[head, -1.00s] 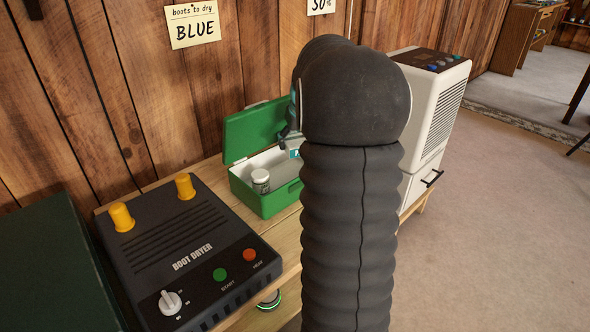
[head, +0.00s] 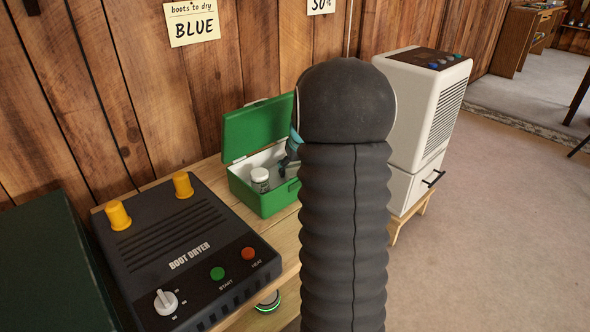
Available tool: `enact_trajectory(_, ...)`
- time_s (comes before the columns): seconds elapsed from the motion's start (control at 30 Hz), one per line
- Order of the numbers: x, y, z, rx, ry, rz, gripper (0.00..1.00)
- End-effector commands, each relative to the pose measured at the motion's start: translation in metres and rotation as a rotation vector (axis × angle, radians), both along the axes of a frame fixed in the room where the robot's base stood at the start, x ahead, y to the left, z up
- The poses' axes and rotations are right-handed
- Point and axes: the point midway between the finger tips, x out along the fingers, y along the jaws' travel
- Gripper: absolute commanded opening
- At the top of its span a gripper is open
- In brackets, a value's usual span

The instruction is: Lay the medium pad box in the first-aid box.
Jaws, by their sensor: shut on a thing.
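The green first-aid box (head: 262,201) stands open on the wooden bench, its lid (head: 256,130) tipped back toward the wall. A white jar with a grey lid (head: 260,180) stands inside, toward the left. My gripper (head: 283,169), a dark grey and teal end partly hidden behind my arm, reaches down into the right part of the first-aid box. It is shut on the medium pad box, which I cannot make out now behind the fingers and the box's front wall. I cannot tell whether the pad box touches the floor of the first-aid box.
A black boot dryer (head: 185,250) with yellow posts stands left on the bench (head: 285,240). A white dehumidifier-like appliance (head: 412,120) stands right of my arm. A dark green case (head: 50,265) is at far left. The plank wall is close behind.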

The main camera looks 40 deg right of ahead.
Motion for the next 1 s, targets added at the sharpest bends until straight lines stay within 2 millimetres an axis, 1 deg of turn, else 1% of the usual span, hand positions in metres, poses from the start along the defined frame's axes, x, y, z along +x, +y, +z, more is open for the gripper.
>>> enact_trajectory(0.23,0.0,0.0,-0.004,0.0,0.0,0.0,0.37)
enact_trajectory(0.27,0.0,0.0,-0.003,0.0,0.0,0.0,0.8)
enact_trajectory(0.3,0.0,0.0,-0.002,0.0,0.0,0.0,0.9)
enact_trajectory(0.33,0.0,0.0,-0.002,0.0,0.0,0.0,0.97)
enact_trajectory(0.63,0.0,0.0,-0.002,0.0,0.0,0.0,0.97)
enact_trajectory(0.73,0.0,0.0,0.001,0.0,0.0,0.0,0.97)
enact_trajectory(0.87,-0.004,0.001,0.013,-0.002,-0.003,0.0,0.97)
enact_trajectory(1.0,-0.014,0.003,0.037,-0.003,-0.003,-0.001,0.97)
